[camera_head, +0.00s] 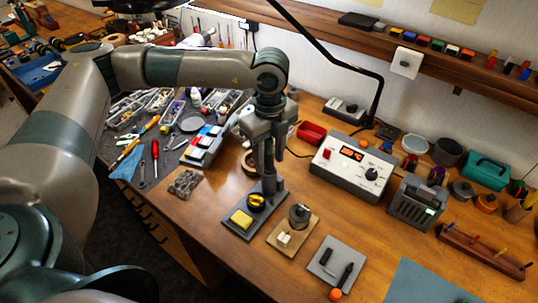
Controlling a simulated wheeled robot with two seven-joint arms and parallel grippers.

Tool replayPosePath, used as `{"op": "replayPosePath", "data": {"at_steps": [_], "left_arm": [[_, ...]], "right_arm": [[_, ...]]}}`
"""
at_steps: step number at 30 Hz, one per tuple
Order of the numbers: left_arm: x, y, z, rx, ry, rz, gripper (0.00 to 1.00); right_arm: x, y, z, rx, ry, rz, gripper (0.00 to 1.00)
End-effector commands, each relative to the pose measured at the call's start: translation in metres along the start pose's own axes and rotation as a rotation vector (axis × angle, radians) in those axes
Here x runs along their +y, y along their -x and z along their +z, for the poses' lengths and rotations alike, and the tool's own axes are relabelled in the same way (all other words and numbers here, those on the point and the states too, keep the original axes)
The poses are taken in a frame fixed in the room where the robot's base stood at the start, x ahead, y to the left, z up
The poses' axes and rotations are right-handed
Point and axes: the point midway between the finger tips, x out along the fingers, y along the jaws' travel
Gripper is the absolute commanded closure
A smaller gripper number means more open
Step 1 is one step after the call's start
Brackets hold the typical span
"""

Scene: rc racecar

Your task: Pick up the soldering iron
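My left gripper (265,168) hangs pointing down over the workbench, just above a dark stand base (238,231) with a yellow sponge (241,218). A yellow and black part (257,203) stands on this base, right under the fingertips. It may be the soldering iron or its holder; the gripper hides its upper part. I cannot tell if the fingers touch it or whether they are open or shut. My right gripper is out of view.
A soldering station (350,168) with a red display stands right of the gripper. A wooden block (291,248) and a grey pad (351,255) with dark pieces lie in front. A tool mat (170,157) with several hand tools is at left. Bare wood separates them.

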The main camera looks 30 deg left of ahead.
Motion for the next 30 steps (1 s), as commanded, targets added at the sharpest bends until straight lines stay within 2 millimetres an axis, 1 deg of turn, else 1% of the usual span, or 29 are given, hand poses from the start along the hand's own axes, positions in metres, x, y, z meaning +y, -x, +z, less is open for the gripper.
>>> {"op": "replayPosePath", "data": {"at_steps": [8,11,12,13,14,25,30], "left_arm": [[0.000,0.000,0.000,0.000,0.000,0.000,0.60],[0.000,0.000,0.000,0.000,0.000,0.000,0.82],[0.000,0.000,0.000,0.000,0.000,0.000,0.91],[0.000,0.000,0.000,0.000,0.000,0.000,0.99],[0.000,0.000,0.000,0.000,0.000,0.000,1.00],[0.000,0.002,0.000,0.000,0.000,-0.001,1.00],[-0.001,0.013,0.000,-0.001,0.001,-0.003,1.00]], "right_arm": [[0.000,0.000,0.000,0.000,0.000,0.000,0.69],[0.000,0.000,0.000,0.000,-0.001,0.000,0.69],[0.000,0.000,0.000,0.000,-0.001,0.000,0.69],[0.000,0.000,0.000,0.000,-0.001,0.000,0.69],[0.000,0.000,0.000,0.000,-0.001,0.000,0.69],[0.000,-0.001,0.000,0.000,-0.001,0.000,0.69],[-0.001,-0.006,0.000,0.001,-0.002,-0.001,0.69]]}}
